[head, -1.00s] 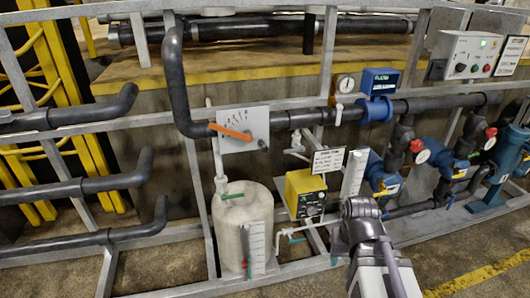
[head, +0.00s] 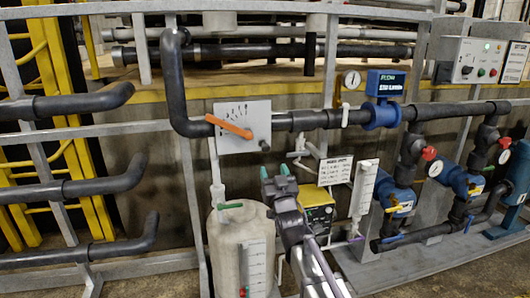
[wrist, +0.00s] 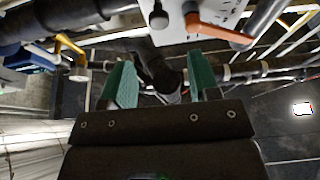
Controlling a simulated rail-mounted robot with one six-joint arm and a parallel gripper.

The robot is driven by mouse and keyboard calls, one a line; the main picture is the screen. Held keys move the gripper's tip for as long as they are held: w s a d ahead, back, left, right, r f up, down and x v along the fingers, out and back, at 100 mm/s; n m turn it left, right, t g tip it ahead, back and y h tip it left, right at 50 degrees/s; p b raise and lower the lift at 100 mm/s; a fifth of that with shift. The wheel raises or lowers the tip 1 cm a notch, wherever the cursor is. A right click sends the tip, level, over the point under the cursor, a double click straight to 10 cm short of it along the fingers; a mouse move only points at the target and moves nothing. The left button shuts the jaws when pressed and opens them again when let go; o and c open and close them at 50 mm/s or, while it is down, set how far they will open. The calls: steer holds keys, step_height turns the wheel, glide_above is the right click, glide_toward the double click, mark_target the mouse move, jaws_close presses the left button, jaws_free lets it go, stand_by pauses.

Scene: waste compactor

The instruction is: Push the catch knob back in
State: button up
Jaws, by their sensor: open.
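A white plate (head: 242,125) with scale marks stands on the pipe rack in the head view. An orange lever (head: 230,128) lies slanted across it, its free end up at the left. A small dark catch knob (head: 265,145) is at the plate's lower right. In the wrist view the knob (wrist: 158,17) stands out from the plate (wrist: 205,14) at the top edge, beside the lever (wrist: 215,30). My gripper (head: 275,171) is open and empty, with green fingertips, just below the knob in the head picture. Its fingers (wrist: 161,82) are apart in the wrist view. Their depth gap to the knob is unclear.
A dark pipe (head: 180,85) bends down to the plate's left. A white tank (head: 238,238) and a yellow pump box (head: 318,208) stand below. A blue flow meter (head: 383,100) and gauge sit to the right. A label sign (head: 335,170) is close right of my gripper.

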mark_target(266, 149)
steer(key=p+x, duration=0.4)
steer(key=x, duration=0.7)
steer(key=shift+d, duration=0.1)
steer(key=shift+f, duration=0.1)
steer(key=shift+c, duration=0.5)
jaws_close()
